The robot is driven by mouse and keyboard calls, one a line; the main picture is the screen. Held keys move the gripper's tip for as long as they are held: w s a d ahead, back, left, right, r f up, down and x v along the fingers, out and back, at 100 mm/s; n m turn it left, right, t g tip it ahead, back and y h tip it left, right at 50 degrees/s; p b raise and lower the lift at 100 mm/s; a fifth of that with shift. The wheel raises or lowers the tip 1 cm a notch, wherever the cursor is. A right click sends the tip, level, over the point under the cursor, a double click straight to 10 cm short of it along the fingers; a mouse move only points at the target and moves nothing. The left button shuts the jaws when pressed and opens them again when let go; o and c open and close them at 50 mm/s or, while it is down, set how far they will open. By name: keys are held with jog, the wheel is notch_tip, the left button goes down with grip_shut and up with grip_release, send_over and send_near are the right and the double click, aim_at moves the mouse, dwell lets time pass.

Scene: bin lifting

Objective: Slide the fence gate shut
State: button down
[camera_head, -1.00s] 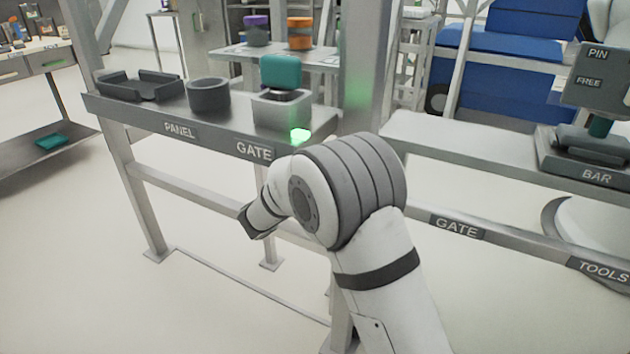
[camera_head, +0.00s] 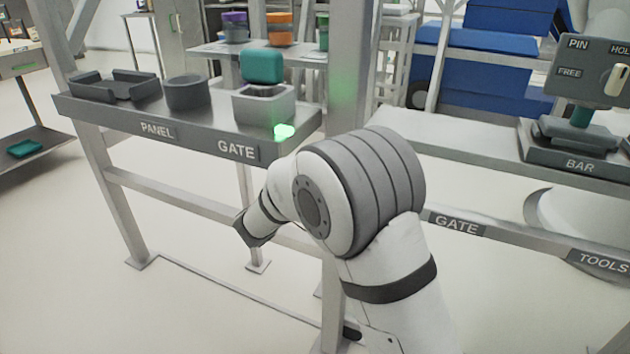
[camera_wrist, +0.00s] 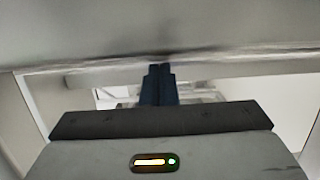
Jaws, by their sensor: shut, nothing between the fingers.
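I cannot make out the fence gate itself for certain in either view. One GATE label (camera_head: 237,150) is on the front edge of the left shelf, below a grey block with a teal top (camera_head: 262,68) and a green light (camera_head: 284,131). Another GATE label (camera_head: 456,223) is on the rail to the right of my arm. In the wrist view, my gripper (camera_wrist: 158,72) is shut and empty, its dark fingers pointing toward a pale horizontal bar (camera_wrist: 230,66). Whether they touch it I cannot tell.
The left shelf (camera_head: 90,112) also carries a dark tray (camera_head: 115,88) and a dark round cup (camera_head: 187,94). A metal post (camera_head: 350,75) stands just behind my arm. A BAR stand (camera_head: 575,150) and a PIN panel (camera_head: 592,70) are at the right. Pale floor is open at lower left.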

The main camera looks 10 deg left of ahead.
jog(key=shift+d, duration=0.35)
